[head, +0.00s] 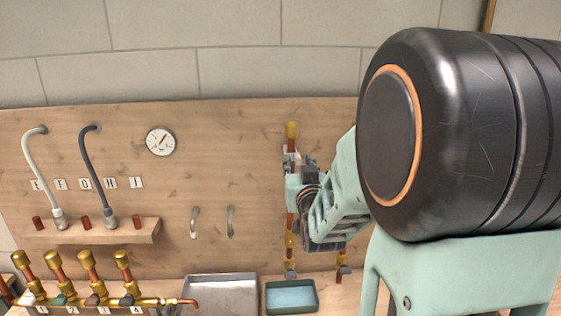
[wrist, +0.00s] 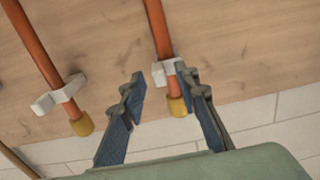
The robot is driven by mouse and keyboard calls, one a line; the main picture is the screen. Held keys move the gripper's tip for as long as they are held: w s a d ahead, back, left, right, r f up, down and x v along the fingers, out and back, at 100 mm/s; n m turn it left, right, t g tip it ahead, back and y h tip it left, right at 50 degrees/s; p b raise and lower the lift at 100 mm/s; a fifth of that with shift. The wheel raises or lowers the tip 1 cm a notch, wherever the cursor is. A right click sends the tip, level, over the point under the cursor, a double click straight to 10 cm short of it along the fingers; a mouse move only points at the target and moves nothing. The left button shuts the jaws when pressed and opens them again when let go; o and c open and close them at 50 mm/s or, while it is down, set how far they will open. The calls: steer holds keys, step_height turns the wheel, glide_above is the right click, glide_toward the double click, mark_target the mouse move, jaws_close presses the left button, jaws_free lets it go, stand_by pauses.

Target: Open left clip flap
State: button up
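In the wrist view, two copper pipes run down the wooden board, each ending in a brass cap. A white clip (wrist: 163,69) sits on the right-hand pipe (wrist: 158,30), and another white clip (wrist: 58,94) on the left-hand pipe (wrist: 35,45). My gripper (wrist: 159,74) is open, its tips near the first clip. The right finger overlaps that clip in the picture; I cannot tell whether they touch. In the head view, a brass cap (head: 292,130) tops one pipe, and a small part of a white clip (head: 288,157) shows beside my gripper. My arm hides the other pipe's top.
A gauge (head: 160,141), hoses (head: 92,170) and hooks (head: 231,222) are on the board to the left. Below are brass valves (head: 88,265), a metal tray (head: 220,283) and a green tray (head: 291,310). The board between hooks and pipe is clear.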

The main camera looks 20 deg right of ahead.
jaws_close()
